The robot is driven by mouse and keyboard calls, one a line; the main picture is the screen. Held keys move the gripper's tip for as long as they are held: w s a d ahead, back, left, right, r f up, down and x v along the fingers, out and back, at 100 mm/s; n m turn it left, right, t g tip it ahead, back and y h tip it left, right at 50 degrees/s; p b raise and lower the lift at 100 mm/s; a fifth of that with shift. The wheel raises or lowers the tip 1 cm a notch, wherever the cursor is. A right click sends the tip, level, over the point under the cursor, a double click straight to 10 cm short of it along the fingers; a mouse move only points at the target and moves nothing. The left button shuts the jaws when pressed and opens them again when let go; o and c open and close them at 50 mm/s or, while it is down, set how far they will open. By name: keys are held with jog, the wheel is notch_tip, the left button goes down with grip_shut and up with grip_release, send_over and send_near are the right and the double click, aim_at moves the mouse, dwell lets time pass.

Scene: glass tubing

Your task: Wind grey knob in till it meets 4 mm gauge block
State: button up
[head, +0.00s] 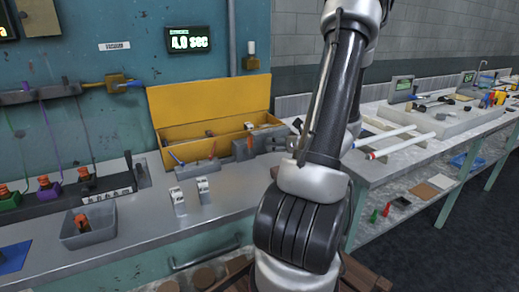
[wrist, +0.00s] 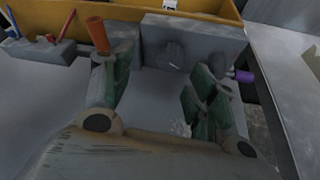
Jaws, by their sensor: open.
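In the wrist view a dark grey round knob (wrist: 172,56) sits on the front of a grey block (wrist: 212,36) at the yellow box. My gripper (wrist: 160,82) is open, with its green-padded fingers on either side of the space before the knob. The fingers look apart from the knob, with nothing between them. In the head view the grey block (head: 242,149) stands at the yellow box's front, and my gripper (head: 284,144) is just right of it, partly behind my arm. The knob is too small to make out there. I cannot identify the 4 mm gauge block in either view.
An orange cylinder (wrist: 97,35) stands close to the left finger and a purple piece (wrist: 244,76) shows beside the right one. The yellow box (head: 205,136) stands behind. Two white-topped pieces (head: 178,197) stand on the grey bench, whose front middle is clear.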

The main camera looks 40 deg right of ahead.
jog(key=shift+s+d+f+m, duration=0.1)
jog(key=shift+d+f+m, duration=0.3)
jog(key=shift+d, duration=0.2)
jog(key=shift+w+d+f+h, duration=0.1)
jog(key=shift+w+f+h, duration=0.05)
jog(key=shift+w+h, duration=0.2)
jog(key=x, duration=0.6)
jog(key=shift+w+f, duration=0.15)
jog(key=shift+w, duration=0.25)
jog(key=c, duration=1)
